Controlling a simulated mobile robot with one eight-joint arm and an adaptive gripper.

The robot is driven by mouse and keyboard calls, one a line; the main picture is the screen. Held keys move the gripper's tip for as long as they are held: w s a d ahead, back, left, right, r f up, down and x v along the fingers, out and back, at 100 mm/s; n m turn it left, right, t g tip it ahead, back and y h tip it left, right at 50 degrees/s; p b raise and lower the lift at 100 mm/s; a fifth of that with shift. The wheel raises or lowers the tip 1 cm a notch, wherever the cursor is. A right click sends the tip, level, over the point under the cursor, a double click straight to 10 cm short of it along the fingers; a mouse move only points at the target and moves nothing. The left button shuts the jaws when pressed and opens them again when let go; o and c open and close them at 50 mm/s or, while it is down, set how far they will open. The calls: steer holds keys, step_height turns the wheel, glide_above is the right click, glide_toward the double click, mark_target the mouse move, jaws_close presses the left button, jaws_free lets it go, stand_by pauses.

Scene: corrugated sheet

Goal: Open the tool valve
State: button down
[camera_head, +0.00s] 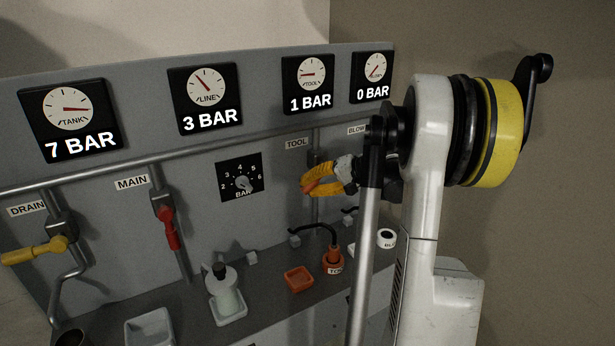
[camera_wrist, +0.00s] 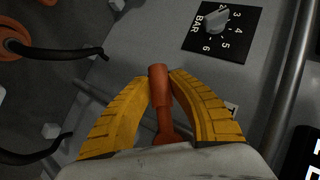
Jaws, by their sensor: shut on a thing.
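The tool valve has an orange lever (camera_wrist: 162,115), under the TOOL label (camera_head: 297,143) on the grey panel. My gripper (camera_head: 306,184) has yellow fingers and is shut on this lever, with an orange part showing between them in the head view. In the wrist view the fingers of my gripper (camera_wrist: 160,75) press on both sides of the lever near its tip. The lever seems to point left, across the vertical tool pipe (camera_head: 316,205). The valve body is partly hidden by my gripper. The TOOL gauge (camera_head: 305,75) reads 1 BAR.
The TANK gauge (camera_head: 68,110) reads 7 BAR, LINE (camera_head: 205,88) 3 BAR, BLOW (camera_head: 373,70) 0 BAR. A red main lever (camera_head: 167,226) hangs down; a yellow drain lever (camera_head: 35,251) lies sideways. A bottle (camera_head: 222,285) and an orange tray (camera_head: 299,279) are on the shelf below.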

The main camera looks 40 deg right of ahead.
steer(key=shift+s+d+f+n+g+h+p, duration=0.15)
steer(key=shift+d+f+n+g+h+p, duration=0.45)
steer(key=shift+h, duration=0.4)
steer(key=shift+s+d+f+n+g+h, duration=0.3)
steer(key=shift+d+n+h, duration=0.3)
steer(key=shift+d+h, duration=0.35)
steer(key=shift+s+d+f+n+g+h, duration=0.1)
steer(key=shift+d+f+n+g+h, duration=0.3)
steer(key=shift+h, duration=0.8)
steer(key=shift+s+d+f+n+g+h, duration=0.15)
steer(key=shift+d+f+n+h, duration=0.2)
steer(key=shift+d+n+h, duration=0.6)
steer(key=shift+d, duration=0.1)
steer(key=c, duration=1.2)
jaws_free()
steer(key=shift+d, duration=0.1)
steer(key=v, duration=1.2)
steer(key=shift+f, duration=0.1)
